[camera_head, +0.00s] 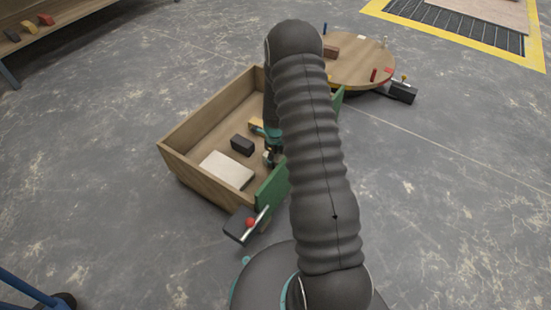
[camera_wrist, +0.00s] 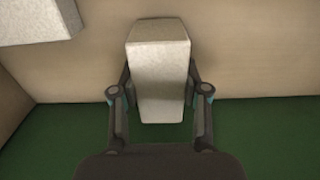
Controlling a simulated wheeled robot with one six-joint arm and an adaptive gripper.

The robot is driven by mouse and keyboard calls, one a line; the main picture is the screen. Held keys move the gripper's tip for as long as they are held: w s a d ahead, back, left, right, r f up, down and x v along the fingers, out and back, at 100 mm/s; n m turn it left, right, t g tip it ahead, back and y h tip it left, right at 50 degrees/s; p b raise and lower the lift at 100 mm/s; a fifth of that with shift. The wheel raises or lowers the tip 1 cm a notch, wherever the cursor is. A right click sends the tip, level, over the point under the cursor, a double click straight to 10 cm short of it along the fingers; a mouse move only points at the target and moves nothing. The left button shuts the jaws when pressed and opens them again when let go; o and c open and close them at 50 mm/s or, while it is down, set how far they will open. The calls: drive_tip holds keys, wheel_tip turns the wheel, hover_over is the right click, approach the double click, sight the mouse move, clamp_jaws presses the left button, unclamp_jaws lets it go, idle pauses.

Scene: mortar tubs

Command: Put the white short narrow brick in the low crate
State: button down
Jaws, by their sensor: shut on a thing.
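The low crate (camera_head: 196,184) is a wooden box with a green side, in the middle of the head view. My gripper (camera_head: 268,153) is at the crate's right part, largely hidden behind my arm. In the wrist view, my gripper (camera_wrist: 158,75) is shut on a white short narrow brick (camera_wrist: 158,62), with one finger on each side. Bare wood and a green surface show around the brick there. I cannot tell whether the brick touches the crate's floor.
A wide white slab (camera_head: 227,170) and a dark brick (camera_head: 242,145) lie in the crate; a yellowish piece (camera_head: 257,124) is by my gripper. A round wooden table (camera_head: 358,66) with small items stands behind. A bench (camera_head: 75,22) with bricks is at upper left.

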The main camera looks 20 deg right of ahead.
drive_tip(key=shift+f+b, duration=0.35)
drive_tip(key=shift+f, duration=0.15)
drive_tip(key=shift+c, duration=2.4)
unclamp_jaws()
drive_tip(key=s+a+r+n+t+p, duration=0.1)
drive_tip(key=s+a+r+n, duration=0.2)
drive_tip(key=r, duration=1)
drive_tip(key=s+a+r+n+t+p, duration=0.1)
drive_tip(key=s+r+n, duration=0.35)
drive_tip(key=r, duration=0.85)
drive_tip(key=s+a+r+n+t+p, duration=0.1)
drive_tip(key=s+a+r+n, duration=0.15)
drive_tip(key=r+n, duration=0.65)
drive_tip(key=s+a+r+n+t+p, duration=0.1)
drive_tip(key=s+a+r+n, duration=0.1)
drive_tip(key=s+r+n, duration=0.4)
drive_tip(key=s+a+r+n+t+p, duration=0.1)
drive_tip(key=s+a+r+n+p, duration=0.1)
drive_tip(key=s+r+n, duration=0.4)
drive_tip(key=s+a+r, duration=0.1)
drive_tip(key=s+r, duration=0.3)
drive_tip(key=s, duration=0.3)
drive_tip(key=shift+s+a+n+t, duration=0.15)
drive_tip(key=shift+s+n+t, duration=0.05)
drive_tip(key=shift+n+t, duration=0.15)
